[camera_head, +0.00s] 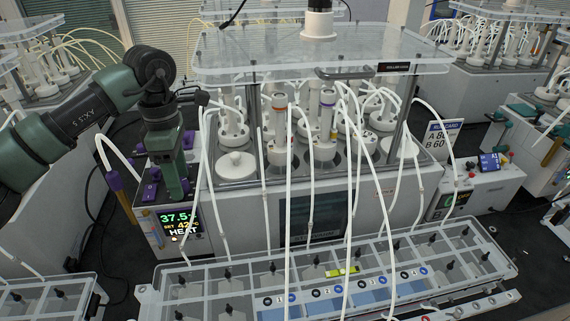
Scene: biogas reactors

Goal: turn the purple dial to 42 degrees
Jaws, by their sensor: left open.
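The control box (149,226) stands at the left of the reactor. Its display (178,222) reads 37.5 in white, a SET line that looks like 42 in yellow, and HEAT. Purple parts (150,190) show on top of the box beside my left gripper. I cannot tell which of them is the dial, as the gripper hides part of the box top. My left gripper (176,192) is open and points down over the box, just above the display. Whether it touches a purple part cannot be told. My right gripper is out of view.
The reactor's clear top plate (300,50) and vessels stand right of the gripper. White tubes hang close beside it and run down to a clear compartment tray (200,275) in front.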

